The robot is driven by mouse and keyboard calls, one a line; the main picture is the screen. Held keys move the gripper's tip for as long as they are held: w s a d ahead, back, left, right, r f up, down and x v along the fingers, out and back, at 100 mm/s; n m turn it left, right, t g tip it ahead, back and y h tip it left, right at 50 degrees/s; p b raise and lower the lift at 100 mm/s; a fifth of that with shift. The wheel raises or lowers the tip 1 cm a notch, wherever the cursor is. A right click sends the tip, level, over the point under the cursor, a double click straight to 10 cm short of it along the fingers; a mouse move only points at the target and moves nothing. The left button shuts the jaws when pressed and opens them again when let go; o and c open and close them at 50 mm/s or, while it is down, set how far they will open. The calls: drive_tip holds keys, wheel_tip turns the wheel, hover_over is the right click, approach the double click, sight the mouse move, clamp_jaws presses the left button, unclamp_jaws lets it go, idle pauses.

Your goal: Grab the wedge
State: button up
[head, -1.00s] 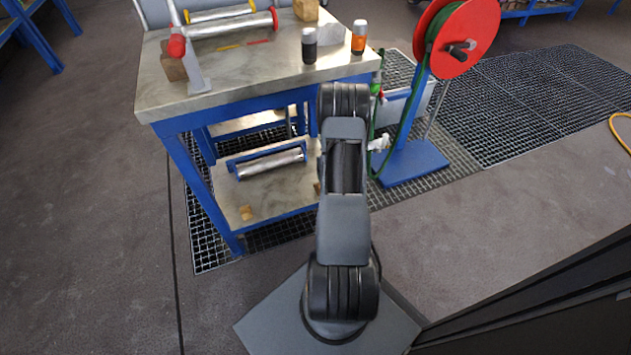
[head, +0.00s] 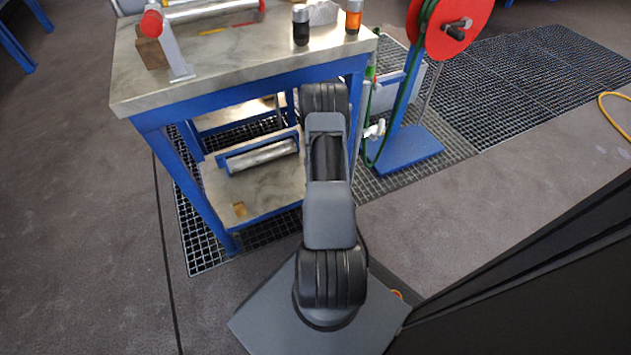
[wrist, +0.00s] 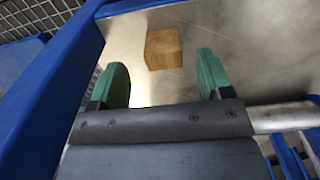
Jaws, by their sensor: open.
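A small wooden block (wrist: 163,49), seemingly the wedge, lies on a smooth metallic-looking surface in the wrist view. Its wedge shape is not clear from this angle. My gripper (wrist: 163,63) has two green fingers spread wide and nothing between them. The block is ahead of the fingertips, roughly centred between them, and appears untouched. In the head view a small wooden piece (head: 239,209) lies on the lower shelf (head: 265,198) of the blue table. I cannot tell if it is the same block. My gripper is hidden in the head view behind my arm.
A roller (head: 262,157) in a blue frame lies on the lower shelf. Blue table legs (head: 190,185) bound the shelf. The tabletop (head: 235,60) holds a black canister (head: 300,25) and an orange one (head: 353,16). A red hose reel (head: 440,28) stands right. Floor at left is clear.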

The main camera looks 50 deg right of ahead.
drive_tip(key=shift+a+f+b, duration=0.1)
drive_tip(key=shift+f+b, duration=1.5)
drive_tip(key=shift+f, duration=1.05)
drive_tip(key=shift+c, duration=0.2)
drive_tip(key=c, duration=1)
drive_tip(key=shift+o, duration=0.2)
drive_tip(key=shift+r, duration=0.2)
